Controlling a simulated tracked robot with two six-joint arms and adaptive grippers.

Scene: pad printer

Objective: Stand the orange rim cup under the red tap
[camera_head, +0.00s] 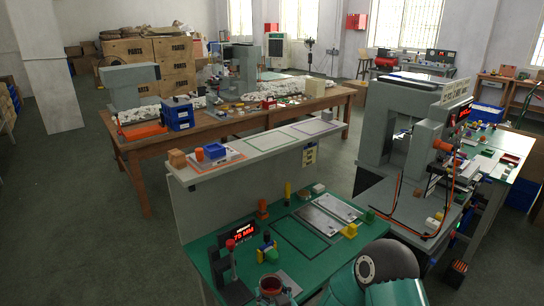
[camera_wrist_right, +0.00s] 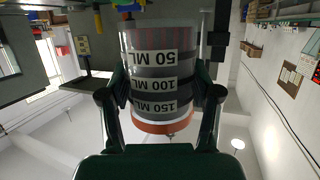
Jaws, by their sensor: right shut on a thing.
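The orange rim cup (camera_wrist_right: 162,75) is a grey cylinder with 50, 100 and 150 ML bands and an orange rim. In the right wrist view it sits between the green fingers of my right gripper (camera_wrist_right: 167,95), which is shut on it. That view is upside down, so the cup is upright. In the head view the cup (camera_head: 271,288) is at the bottom edge, its lower part cut off. The red tap (camera_head: 231,246) is a grey post with a red top, behind and left of the cup, apart from it. My left gripper is not in view.
A display reading 75 MM (camera_head: 239,231) stands behind the tap. A small yellow and blue item (camera_head: 267,248) is right of the tap. Metal plates (camera_head: 328,213) and small blocks lie farther back on the green bench (camera_head: 196,262). A grey shelf (camera_head: 255,144) borders it.

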